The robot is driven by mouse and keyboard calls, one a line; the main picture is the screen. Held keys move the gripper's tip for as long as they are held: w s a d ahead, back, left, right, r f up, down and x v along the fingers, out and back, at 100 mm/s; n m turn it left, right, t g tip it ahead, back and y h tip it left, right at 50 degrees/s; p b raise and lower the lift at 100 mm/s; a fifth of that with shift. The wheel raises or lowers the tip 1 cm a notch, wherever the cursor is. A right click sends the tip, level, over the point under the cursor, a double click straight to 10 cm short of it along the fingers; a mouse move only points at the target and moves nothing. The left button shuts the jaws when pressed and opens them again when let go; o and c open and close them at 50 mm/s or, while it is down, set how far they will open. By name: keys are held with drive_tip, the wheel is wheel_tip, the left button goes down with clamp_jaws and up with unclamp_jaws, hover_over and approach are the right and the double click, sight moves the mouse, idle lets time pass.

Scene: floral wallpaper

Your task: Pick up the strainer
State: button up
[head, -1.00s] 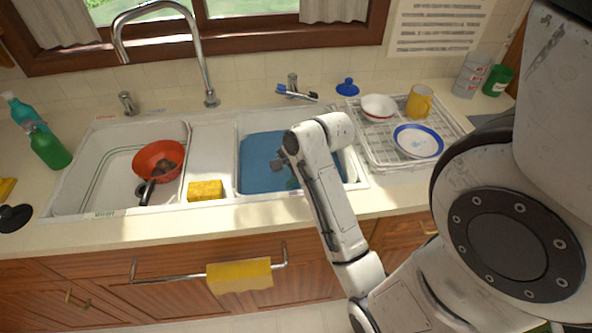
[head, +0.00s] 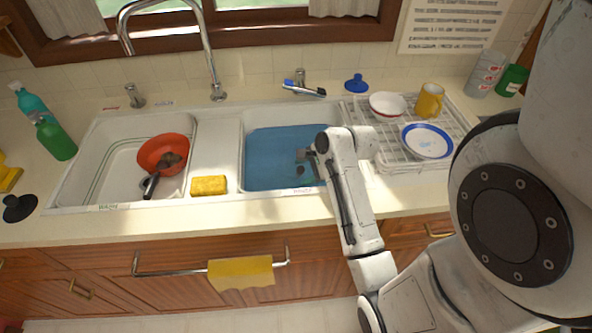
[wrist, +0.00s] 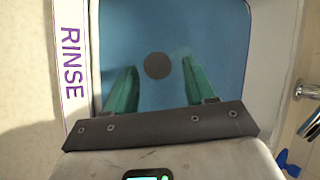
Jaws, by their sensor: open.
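I cannot tell for certain which thing is the strainer. A red bowl-shaped item (head: 148,152) with dark contents and a dark handle rests in the left basin. A black knobbed disc (head: 19,207) lies on the counter at far left, and a blue knobbed disc (head: 357,84) lies behind the right basin. A dark round disc (wrist: 157,66), perhaps a drain, shows on the blue floor of the right basin. My gripper (wrist: 158,72) is open and empty over that basin, its green fingers on either side of the disc in the wrist view. The head view mostly hides the fingers.
The right basin (head: 270,155) has a raised rim. A yellow sponge (head: 208,186) sits on the divider. A curved faucet (head: 208,50) rises behind. A dish rack (head: 390,150) with bowl, mug and plate stands right. Green bottles (head: 55,138) stand left.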

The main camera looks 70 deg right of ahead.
sight(299, 178)
drive_tip(key=shift+x, duration=1.95)
drive_tip(key=shift+d, duration=0.15)
drive_tip(key=shift+c, duration=0.3)
clamp_jaws()
